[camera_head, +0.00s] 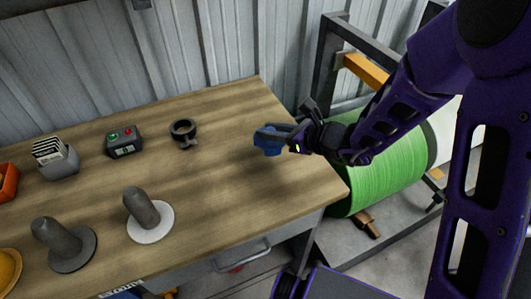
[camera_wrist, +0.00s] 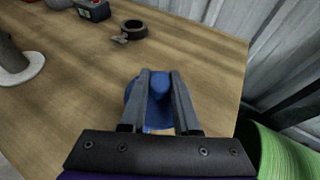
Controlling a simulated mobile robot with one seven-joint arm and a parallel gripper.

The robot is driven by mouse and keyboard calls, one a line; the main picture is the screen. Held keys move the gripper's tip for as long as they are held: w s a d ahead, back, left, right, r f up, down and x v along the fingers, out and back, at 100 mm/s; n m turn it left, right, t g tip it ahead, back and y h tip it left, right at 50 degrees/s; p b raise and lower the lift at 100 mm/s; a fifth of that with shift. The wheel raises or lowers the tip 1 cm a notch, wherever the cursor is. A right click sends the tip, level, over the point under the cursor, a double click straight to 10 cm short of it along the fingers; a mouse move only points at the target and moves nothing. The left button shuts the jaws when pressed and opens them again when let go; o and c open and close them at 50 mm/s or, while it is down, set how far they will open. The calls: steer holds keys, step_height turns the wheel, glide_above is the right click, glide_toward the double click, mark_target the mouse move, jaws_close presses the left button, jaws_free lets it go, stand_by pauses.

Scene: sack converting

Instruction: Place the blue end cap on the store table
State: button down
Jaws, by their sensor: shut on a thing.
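The blue end cap (camera_head: 268,141) is held in my gripper (camera_head: 275,133) over the right part of the wooden store table (camera_head: 245,207). In the wrist view the blue end cap (camera_wrist: 160,88) sits between the two grey fingers of my gripper (camera_wrist: 160,80), which are shut on it. Its lower part is partly hidden behind the fingers. The table (camera_wrist: 215,68) spreads beneath it. I cannot tell whether the cap touches the table top or hangs just above it.
A black ring clamp (camera_head: 184,133), a control box (camera_head: 123,141) and a card holder (camera_head: 56,159) stand at the back. Grey posts on a white disc (camera_head: 150,219) and a dark disc (camera_head: 70,248) stand in front. A green roll (camera_head: 395,160) lies beyond the right edge. Table around the cap is clear.

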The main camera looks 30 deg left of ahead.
steer(key=shift+f+b, duration=0.5)
steer(key=shift+f, duration=2.2)
steer(key=shift+f, duration=0.1)
steer(key=shift+f, duration=0.15)
steer(key=c, duration=0.6)
jaws_free()
steer(key=shift+c, duration=0.2)
steer(key=shift+r, duration=0.2)
steer(key=shift+d+r, duration=0.15)
steer(key=shift+d, duration=0.1)
steer(key=p+v, duration=0.1)
steer(key=v, duration=1)
steer(key=shift+d, duration=0.3)
steer(key=shift+r, duration=0.1)
